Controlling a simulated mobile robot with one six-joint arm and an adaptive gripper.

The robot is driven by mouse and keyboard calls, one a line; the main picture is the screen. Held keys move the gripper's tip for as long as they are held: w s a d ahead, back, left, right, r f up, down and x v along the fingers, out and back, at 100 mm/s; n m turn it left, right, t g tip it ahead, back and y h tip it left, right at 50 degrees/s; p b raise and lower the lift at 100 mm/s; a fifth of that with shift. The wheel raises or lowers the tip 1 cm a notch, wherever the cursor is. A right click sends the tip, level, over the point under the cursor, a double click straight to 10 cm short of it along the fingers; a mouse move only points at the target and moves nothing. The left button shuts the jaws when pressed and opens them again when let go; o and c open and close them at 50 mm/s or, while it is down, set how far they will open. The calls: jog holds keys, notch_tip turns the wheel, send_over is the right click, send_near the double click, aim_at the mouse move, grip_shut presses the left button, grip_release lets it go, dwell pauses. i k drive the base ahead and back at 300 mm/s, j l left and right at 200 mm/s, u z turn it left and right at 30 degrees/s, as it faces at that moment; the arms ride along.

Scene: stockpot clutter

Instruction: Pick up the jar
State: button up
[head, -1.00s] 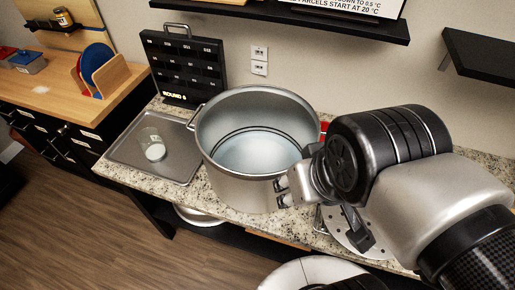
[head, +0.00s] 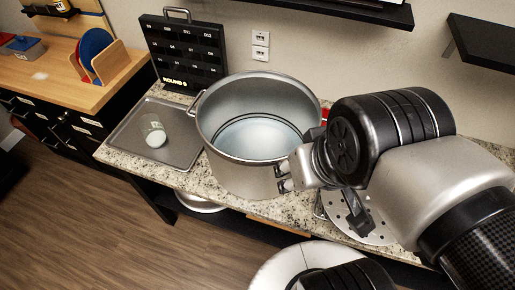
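A clear glass jar (head: 153,131) with something white in its bottom stands upright on the grey metal tray, left of the big pot. My gripper (head: 284,177) is at the right front side of the pot, with the pot between it and the glass jar. Its two small fingertips show apart, with nothing seen between them, so it looks open. Whether the fingertips touch the pot wall cannot be told. Another small jar (head: 62,5) sits on the wall shelf at the top left, partly cut off by the picture's edge.
A large steel pot (head: 245,177) stands tall on the granite counter (head: 124,160), beside the metal tray (head: 183,152). A black numbered case (head: 185,50) stands behind the tray. Black shelves (head: 330,14) hang above. A perforated metal plate (head: 375,229) lies under my arm.

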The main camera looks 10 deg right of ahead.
aim_at(150, 127)
jog(key=i+j+u, duration=0.15)
jog(key=u, duration=0.25)
jog(key=i+j+u, duration=0.2)
jog(key=u, duration=0.25)
jog(key=i+j+u, duration=0.15)
jog(key=u, duration=0.25)
jog(key=i, duration=0.1)
